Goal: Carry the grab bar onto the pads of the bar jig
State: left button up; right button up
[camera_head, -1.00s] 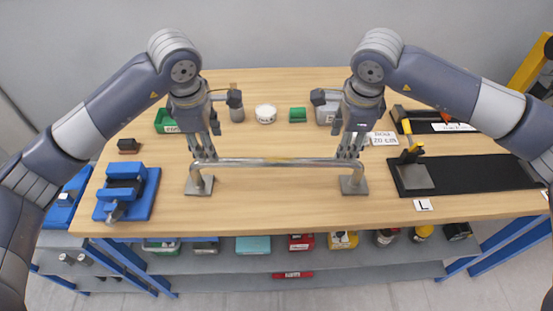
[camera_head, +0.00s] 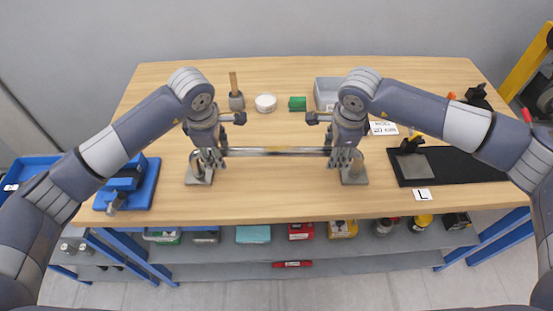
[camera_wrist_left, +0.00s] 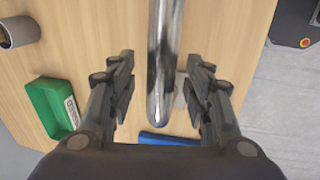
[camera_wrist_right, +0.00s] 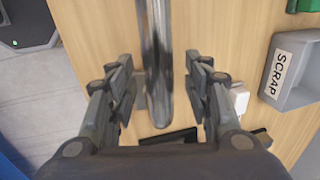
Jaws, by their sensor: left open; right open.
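The grab bar (camera_head: 275,151) is a shiny metal tube with bent ends. It stands level across the table, with a square grey plate under its left end (camera_head: 199,178) and another under its right end (camera_head: 354,177). My left gripper (camera_head: 208,160) is open at the left end, and my right gripper (camera_head: 345,159) is open at the right end. The bar runs between the open fingers in the left wrist view (camera_wrist_left: 163,60) and the right wrist view (camera_wrist_right: 157,60). A black board (camera_head: 465,165) with a grey pad and clamp (camera_head: 411,145) lies right; I cannot tell if it is the bar jig.
A blue fixture (camera_head: 140,190) stands at the left. The table in front of the bar is clear.

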pick_arm(q)
jog(key=shift+f, duration=0.3)
pick_arm(e)
jog(key=shift+f, duration=0.3)
pick_arm(q)
jog(key=shift+c, duration=0.5)
pick_arm(e)
jog(key=shift+c, duration=0.5)
pick_arm(q)
grip_shut()
pick_arm(e)
grip_shut()
pick_arm(q)
jog(key=shift+w+r, duration=0.2)
pick_arm(e)
jog(key=shift+w+r, duration=0.2)
